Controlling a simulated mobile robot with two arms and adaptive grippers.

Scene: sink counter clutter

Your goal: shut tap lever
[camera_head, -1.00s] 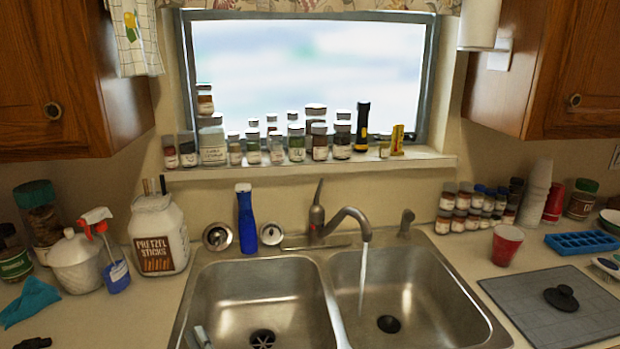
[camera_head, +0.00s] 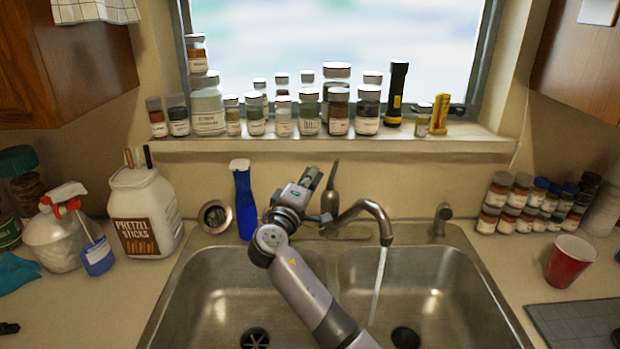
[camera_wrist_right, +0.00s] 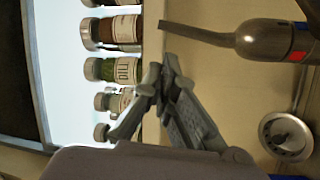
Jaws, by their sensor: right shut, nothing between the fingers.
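The tap (camera_head: 362,208) stands behind the double sink, and water (camera_head: 377,285) runs from its spout into the right basin. Its lever (camera_head: 331,178) points up. My right gripper (camera_head: 311,177) is shut and empty, just left of the lever in the head view. In the right wrist view the lever (camera_wrist_right: 200,36) reaches in from the right, close to the shut fingertips (camera_wrist_right: 163,84), with a visible gap between them. The head view hides part of the tap's base behind my arm. My left gripper is out of view.
A blue bottle (camera_head: 243,203) stands just left of my right gripper, beside a sink strainer (camera_head: 215,216). Several spice jars (camera_head: 310,112) line the window sill (camera_head: 280,147) above. A red cup (camera_head: 570,262) stands on the right counter. The left basin (camera_head: 215,305) is empty.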

